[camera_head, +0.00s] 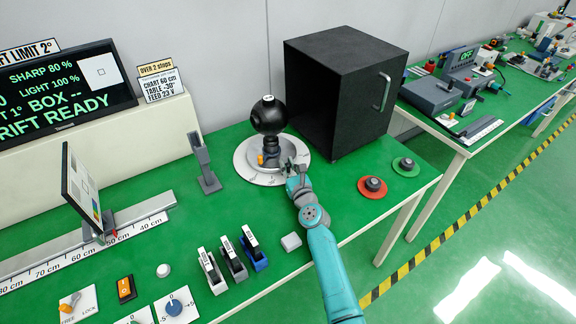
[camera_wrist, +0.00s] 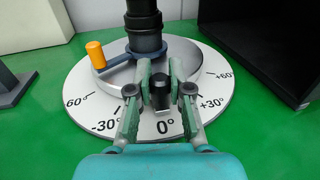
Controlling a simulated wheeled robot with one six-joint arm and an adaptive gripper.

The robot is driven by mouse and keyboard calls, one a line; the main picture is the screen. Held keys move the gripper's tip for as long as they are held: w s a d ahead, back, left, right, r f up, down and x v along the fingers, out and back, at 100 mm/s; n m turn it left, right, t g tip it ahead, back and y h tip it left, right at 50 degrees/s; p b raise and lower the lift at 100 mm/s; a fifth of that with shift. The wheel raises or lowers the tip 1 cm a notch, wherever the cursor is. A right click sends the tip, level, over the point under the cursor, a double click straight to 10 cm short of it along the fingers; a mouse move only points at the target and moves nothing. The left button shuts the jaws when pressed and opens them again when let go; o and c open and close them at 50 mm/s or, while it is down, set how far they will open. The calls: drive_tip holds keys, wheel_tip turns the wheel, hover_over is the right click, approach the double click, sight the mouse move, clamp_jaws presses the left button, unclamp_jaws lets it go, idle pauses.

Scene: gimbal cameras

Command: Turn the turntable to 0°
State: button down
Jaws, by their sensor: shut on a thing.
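The turntable (camera_head: 245,170) is a round grey disc on a white dial at the table's middle, with a black ball-shaped camera (camera_head: 269,115) on a post. In the wrist view its dial (camera_wrist: 84,88) shows marks from -60° to +60°, with 0° nearest me. An orange-tipped lever (camera_wrist: 96,55) points left from the post. My gripper (camera_wrist: 162,88) is shut on a small black knob (camera_wrist: 160,92) at the disc's near edge, just above the 0° label. The knob's lower part and any pointer are partly hidden by the fingers.
A black box (camera_head: 340,90) with a handle stands behind right of the turntable. A grey stand (camera_head: 204,165) is to the left.

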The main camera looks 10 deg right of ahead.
drive_tip(key=shift+f, duration=0.1)
drive_tip(key=c, duration=1.1)
unclamp_jaws()
drive_tip(key=shift+o, duration=0.2)
drive_tip(key=shift+s, duration=0.1)
drive_tip(key=v, duration=1.2)
